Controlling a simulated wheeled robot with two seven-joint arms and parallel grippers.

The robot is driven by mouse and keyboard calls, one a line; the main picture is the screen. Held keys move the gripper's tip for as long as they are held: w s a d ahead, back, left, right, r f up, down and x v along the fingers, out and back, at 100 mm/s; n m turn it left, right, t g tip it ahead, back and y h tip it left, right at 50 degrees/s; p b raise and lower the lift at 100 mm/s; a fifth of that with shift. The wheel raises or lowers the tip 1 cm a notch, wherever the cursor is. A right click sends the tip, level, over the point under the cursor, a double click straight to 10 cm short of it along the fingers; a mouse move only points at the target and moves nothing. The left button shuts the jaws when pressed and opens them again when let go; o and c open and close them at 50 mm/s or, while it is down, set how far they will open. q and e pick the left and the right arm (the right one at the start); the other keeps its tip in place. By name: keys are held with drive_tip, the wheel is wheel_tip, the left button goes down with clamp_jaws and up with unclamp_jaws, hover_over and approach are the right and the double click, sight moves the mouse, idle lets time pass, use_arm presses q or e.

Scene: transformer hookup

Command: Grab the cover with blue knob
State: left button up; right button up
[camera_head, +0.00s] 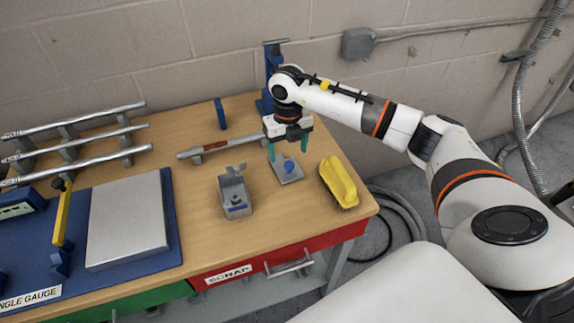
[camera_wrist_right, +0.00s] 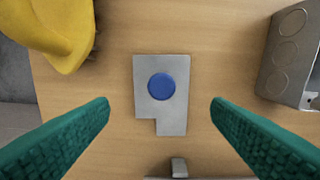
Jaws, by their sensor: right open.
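The cover (camera_head: 289,174) is a flat grey metal plate lying on the wooden bench, with a blue knob (camera_head: 288,166) on top. In the right wrist view the plate (camera_wrist_right: 172,126) has a notched corner, and the round blue knob (camera_wrist_right: 161,87) is near the centre of the picture. My right gripper (camera_head: 288,147) is above the cover, pointing down. Its green fingers are open, one on each side of the plate in the wrist view, with nothing between them. My left gripper does not show.
A grey metal box (camera_head: 236,204) stands left of the cover, and a yellow object (camera_head: 340,182) lies to its right near the bench edge. A metal rod tool (camera_head: 222,145) lies behind. The bench (camera_head: 270,225) is clear in front.

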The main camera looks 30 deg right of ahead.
sight(287, 162)
wheel_tip(287, 162, down, 5)
drive_tip(key=shift+a+r+p, duration=0.1)
drive_tip(key=shift+p, duration=0.85)
drive_tip(key=shift+f, duration=0.45)
drive_tip(key=shift+c, duration=0.4)
drive_tip(key=c, duration=0.7)
